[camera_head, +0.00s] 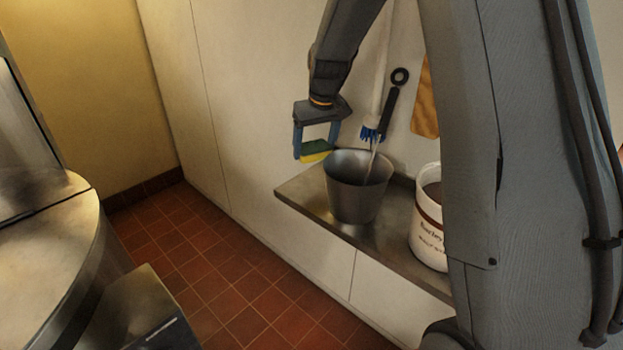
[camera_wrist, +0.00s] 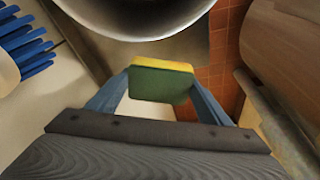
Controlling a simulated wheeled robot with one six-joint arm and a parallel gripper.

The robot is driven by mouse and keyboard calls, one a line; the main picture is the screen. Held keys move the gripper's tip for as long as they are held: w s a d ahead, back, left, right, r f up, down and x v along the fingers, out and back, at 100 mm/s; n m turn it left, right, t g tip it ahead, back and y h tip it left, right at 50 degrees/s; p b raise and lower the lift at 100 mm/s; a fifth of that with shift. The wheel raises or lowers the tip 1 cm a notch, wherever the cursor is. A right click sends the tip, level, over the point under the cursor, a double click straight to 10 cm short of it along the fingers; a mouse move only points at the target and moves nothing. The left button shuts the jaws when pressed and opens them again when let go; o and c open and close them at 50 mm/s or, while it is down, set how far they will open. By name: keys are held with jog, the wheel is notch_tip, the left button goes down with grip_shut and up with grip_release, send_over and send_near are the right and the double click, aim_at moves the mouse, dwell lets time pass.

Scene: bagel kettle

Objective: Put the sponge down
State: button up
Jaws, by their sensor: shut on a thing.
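The sponge (camera_head: 315,152) is yellow with a green side. My gripper (camera_head: 316,151) is shut on it, one blue finger at each end. In the wrist view the sponge (camera_wrist: 162,82) sits between the fingertips, green face toward the camera and yellow edge beyond. In the head view it appears beside the upper left rim of the metal bucket, over the left end of the shelf. I cannot tell how high the sponge is above the shelf, or whether it touches anything below.
A white tub (camera_head: 428,235) stands further right. A blue-bristled brush (camera_head: 372,131) is by the wall. Bare shelf shows left of the bucket. A round metal vessel (camera_head: 45,255) is at left.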

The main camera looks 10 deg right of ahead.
aim_at(318, 153)
notch_tip(318, 153, down, 9)
jog(key=shift+f+p, duration=0.1)
jog(key=shift+p, duration=0.9)
jog(key=shift+s+f, duration=0.1)
jog(key=shift+f, duration=0.05)
jog(key=o, duration=1.3)
jog(key=b+v, duration=0.2)
jog(key=v, duration=1)
jog(key=shift+r+b, duration=0.25)
jog(key=shift+b, duration=0.1)
